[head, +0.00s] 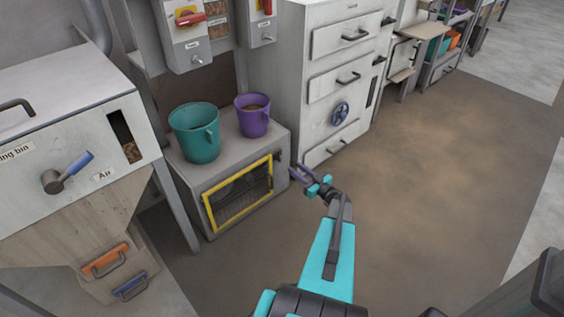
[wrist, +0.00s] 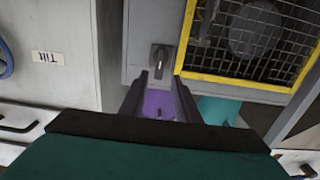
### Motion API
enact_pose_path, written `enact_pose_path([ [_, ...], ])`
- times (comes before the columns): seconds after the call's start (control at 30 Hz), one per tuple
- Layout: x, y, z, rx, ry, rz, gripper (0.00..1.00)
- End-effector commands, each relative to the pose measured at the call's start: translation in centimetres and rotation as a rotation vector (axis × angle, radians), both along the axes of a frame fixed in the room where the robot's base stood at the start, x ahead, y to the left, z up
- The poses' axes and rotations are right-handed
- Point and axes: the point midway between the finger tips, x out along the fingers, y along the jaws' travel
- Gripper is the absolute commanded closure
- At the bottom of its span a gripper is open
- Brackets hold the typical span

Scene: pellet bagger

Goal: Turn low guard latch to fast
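The low guard is a dark mesh panel in a yellow frame (head: 206,212) on the front of a low grey cabinet. Its latch (head: 279,157) is a small dark handle beside the frame's right edge in the head view. In the wrist view the latch (wrist: 160,58) sits left of the yellow frame (wrist: 188,35), its handle in line with the frame's near side edge. My gripper (head: 297,174) is just in front of the latch and a little to its right. In the wrist view my gripper (wrist: 160,78) is open and empty, and the latch shows just beyond the gap between its fingertips, apparently untouched.
A teal bucket (head: 195,135) and a purple bucket (head: 253,118) stand on the cabinet top. A drawer unit with a blue handwheel (head: 341,113) stands to the right. A bin with a blue-handled lever (head: 68,173) is at left. The floor at right is clear.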

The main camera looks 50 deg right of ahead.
Motion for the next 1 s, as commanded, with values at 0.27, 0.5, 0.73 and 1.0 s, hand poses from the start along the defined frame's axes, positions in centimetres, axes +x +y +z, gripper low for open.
enact_pose_path([
  [0.27,4.2,-0.3,-0.1,-0.001,-0.001,0.002,0.71],
  [0.5,7.4,-0.6,-0.1,-0.001,-0.001,0.001,0.71],
  [0.73,9.0,-0.7,0.0,0.0,-0.001,0.0,0.71],
  [1.0,9.3,-0.7,0.0,0.0,0.0,0.0,0.71],
])
